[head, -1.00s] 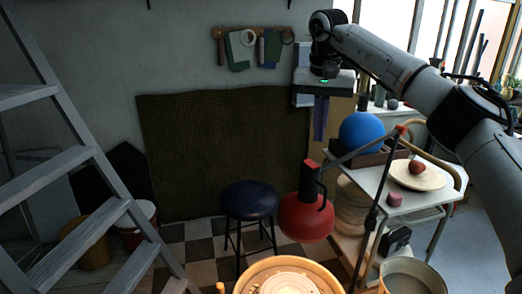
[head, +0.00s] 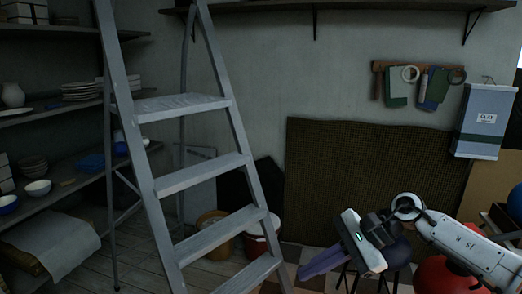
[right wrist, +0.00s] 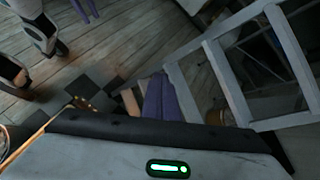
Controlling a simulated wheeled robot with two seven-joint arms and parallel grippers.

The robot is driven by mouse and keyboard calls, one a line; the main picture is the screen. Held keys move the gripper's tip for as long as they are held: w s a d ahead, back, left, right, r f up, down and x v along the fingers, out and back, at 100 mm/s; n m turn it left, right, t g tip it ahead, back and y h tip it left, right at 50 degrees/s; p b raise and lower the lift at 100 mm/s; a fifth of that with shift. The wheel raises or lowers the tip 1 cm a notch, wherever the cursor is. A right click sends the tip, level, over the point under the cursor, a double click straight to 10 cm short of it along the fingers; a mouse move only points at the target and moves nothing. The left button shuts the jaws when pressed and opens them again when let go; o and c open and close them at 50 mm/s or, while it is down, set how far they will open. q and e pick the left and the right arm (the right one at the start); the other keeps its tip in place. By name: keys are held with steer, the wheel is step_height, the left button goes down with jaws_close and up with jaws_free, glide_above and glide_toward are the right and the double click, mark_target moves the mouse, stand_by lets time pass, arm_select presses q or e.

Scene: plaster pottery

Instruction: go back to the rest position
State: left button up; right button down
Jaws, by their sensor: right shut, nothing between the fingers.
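My right gripper (head: 308,270) shows low in the middle of the head view, its arm coming in from the right. Its purple fingers point down and to the left, in front of the brown mat and just right of the ladder's lower steps. The fingers are together and hold nothing. In the right wrist view the fingers (right wrist: 160,98) show above the pale gripper body. At the top left of that view, purple fingers (right wrist: 84,9) beside white arm parts look like my left gripper; it is cut off by the edge and too small to judge.
A grey stepladder (head: 203,180) stands close left of the right gripper. Shelves with dishes (head: 45,120) line the left wall. A dark stool (head: 397,254) and a red vessel (head: 440,276) are partly hidden behind my right arm. A blue box (head: 485,120) hangs on the wall.

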steer(key=s+a+m+t+y, duration=0.5)
steer(key=a+m+y, duration=0.3)
steer(key=a+m, duration=0.55)
steer(key=s+d+f+m+t+h, duration=0.2)
steer(key=d+f+m+t+h, duration=0.4)
steer(key=m, duration=0.8)
steer(key=s+d+f+m+t+h, duration=0.3)
steer(key=f+m, duration=0.5)
steer(key=m, duration=0.7)
steer(key=s+d+f+m+g+h, duration=0.3)
steer(key=s+d+f+m, duration=0.2)
steer(key=s+f+m, duration=0.2)
steer(key=s+d+f+m+g+h, duration=0.3)
steer(key=s+d+f+m, duration=0.2)
steer(key=s, duration=0.6)
step_height(320, 180, down, 4)
steer(key=shift+s+r+m, duration=0.15)
steer(key=shift+r+m, duration=0.1)
steer(key=shift+m, duration=0.7)
